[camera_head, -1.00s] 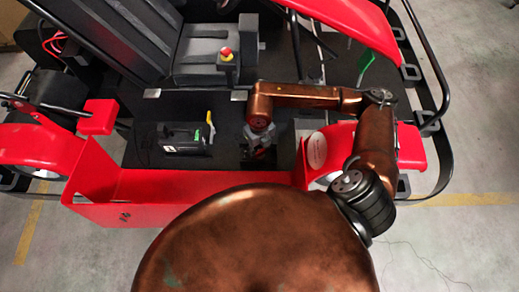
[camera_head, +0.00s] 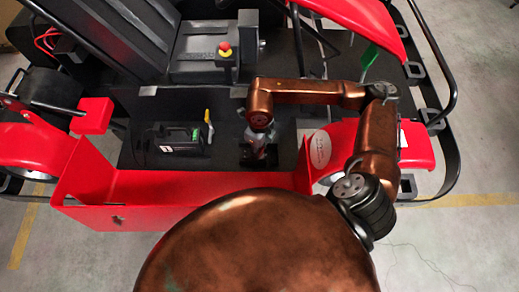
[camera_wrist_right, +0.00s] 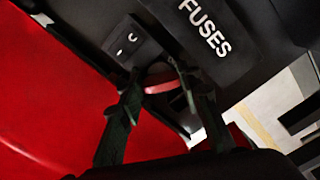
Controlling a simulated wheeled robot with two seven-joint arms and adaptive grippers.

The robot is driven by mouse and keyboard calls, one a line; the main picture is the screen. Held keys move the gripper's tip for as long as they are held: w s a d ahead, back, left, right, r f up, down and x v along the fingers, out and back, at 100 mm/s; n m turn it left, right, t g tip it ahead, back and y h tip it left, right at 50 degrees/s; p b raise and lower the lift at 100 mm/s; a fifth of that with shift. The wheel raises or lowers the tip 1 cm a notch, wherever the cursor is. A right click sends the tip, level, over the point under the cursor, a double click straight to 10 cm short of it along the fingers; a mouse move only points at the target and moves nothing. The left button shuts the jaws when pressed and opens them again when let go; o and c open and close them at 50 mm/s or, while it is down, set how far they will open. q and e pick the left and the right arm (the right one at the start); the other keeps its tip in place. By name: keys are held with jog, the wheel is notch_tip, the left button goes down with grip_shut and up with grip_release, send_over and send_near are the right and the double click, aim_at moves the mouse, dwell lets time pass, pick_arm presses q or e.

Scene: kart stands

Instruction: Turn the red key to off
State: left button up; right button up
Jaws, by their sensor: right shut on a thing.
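The red key (camera_wrist_right: 162,86) shows in the right wrist view, between the fingers of my right gripper (camera_wrist_right: 158,88). The fingers are shut on it, one on each side, and partly hide it. A dark switch plate (camera_wrist_right: 132,42) with white marks lies just beyond the key. In the head view my right gripper (camera_head: 257,155) points down at the kart's dark floor, and the key cannot be made out there. My left gripper is not in view.
A black panel lettered FUSES (camera_wrist_right: 207,28) is beside the switch plate. Red bodywork (camera_wrist_right: 60,100) fills the left of the wrist view. In the head view a black box (camera_head: 182,138) with a yellow part, a red mushroom button (camera_head: 225,48) and a seat stand nearby.

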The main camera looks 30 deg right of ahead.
jog(key=shift+f+n+b, duration=0.1)
jog(key=shift+n+b, duration=0.95)
jog(key=shift+n, duration=0.25)
jog(key=shift+n+b, duration=1.15)
jog(key=shift+n, duration=0.55)
jog(key=o, duration=1.2)
jog(key=shift+r, duration=0.25)
notch_tip(320, 180, up, 12)
